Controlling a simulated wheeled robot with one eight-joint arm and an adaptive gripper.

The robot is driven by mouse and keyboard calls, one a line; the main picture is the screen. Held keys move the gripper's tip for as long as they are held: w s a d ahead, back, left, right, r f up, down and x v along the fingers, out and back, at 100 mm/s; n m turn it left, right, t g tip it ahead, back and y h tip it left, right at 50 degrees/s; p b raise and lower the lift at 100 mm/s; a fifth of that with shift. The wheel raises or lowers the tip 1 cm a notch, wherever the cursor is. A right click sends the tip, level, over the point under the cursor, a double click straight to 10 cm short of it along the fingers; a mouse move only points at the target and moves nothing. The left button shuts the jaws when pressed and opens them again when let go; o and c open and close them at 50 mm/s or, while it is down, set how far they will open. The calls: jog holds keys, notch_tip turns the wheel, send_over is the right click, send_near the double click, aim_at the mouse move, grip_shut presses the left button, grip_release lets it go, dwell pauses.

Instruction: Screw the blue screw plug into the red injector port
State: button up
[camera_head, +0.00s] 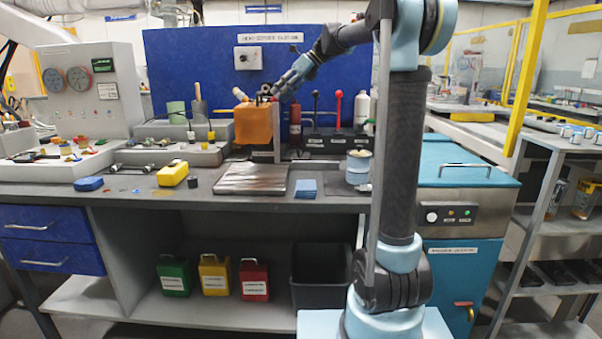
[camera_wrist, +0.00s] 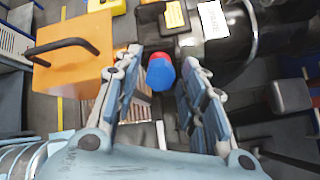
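In the wrist view the blue screw plug (camera_wrist: 160,76) shows between my fingers, with the red injector port (camera_wrist: 163,56) right against it. The plug appears lined up with the port; how deep it sits cannot be told. My gripper (camera_wrist: 162,62) has its two fingers spread on either side of the plug, with narrow gaps visible, so it looks open around it. In the head view my gripper (camera_head: 275,92) is beside the top of the orange canister (camera_head: 253,124). The plug and port cannot be made out there.
The orange canister with a black handle (camera_wrist: 68,62) is close left of my fingers. A dark cylinder with a white label (camera_wrist: 214,20) lies beyond them. On the bench are a metal plate (camera_head: 252,179), a yellow box (camera_head: 173,173) and a blue block (camera_head: 89,184).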

jog(key=n, duration=0.9)
jog(key=shift+n, duration=0.8)
jog(key=n, duration=1.1)
jog(key=shift+n, duration=0.3)
jog(key=shift+n, duration=0.3)
